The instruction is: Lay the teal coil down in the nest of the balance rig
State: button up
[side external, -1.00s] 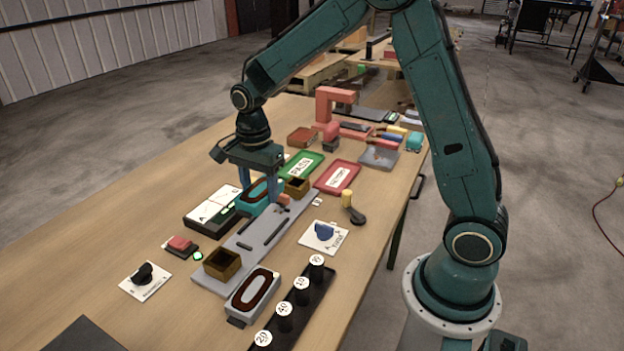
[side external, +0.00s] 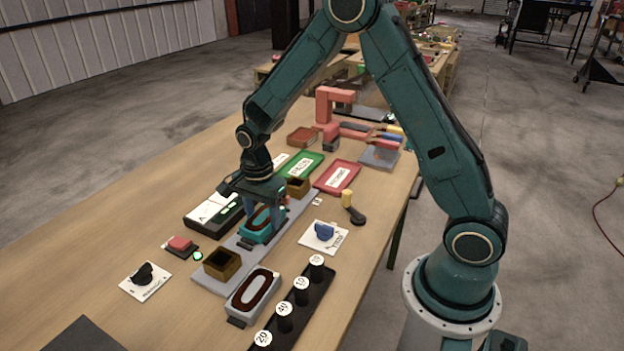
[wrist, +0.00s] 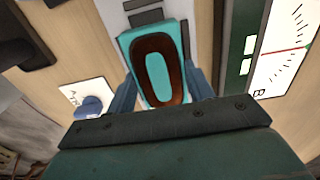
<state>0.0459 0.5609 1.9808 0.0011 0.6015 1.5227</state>
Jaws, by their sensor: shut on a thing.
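The teal coil (side external: 262,224) is a teal block with a dark brown oval winding. My gripper (side external: 264,222) is shut on it, one finger on each side, and it also shows between the fingers in the wrist view (wrist: 155,70). The balance rig is a long grey plate (side external: 222,281) with a brown open box near each end, the near box (side external: 222,264) and the far box (side external: 298,187). The coil is over the middle of this plate, flat. I cannot tell whether it touches the plate; the part beneath it is hidden.
A meter with a white dial (side external: 212,208) stands left of the rig. A grey coil (side external: 252,294) lies at the near right, beside a black rack of weights (side external: 300,300). A blue knob (side external: 324,233) is to the right, a red button (side external: 180,243) to the left. Green (side external: 315,159) and red trays (side external: 351,174) lie behind.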

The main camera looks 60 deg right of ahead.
aim_at(262, 217)
jog(key=shift+f, duration=0.2)
jog(key=o, duration=1.1)
jog(key=shift+o, duration=0.2)
jog(key=shift+r, duration=0.15)
notch_tip(262, 217, up, 12)
dwell(0.5)
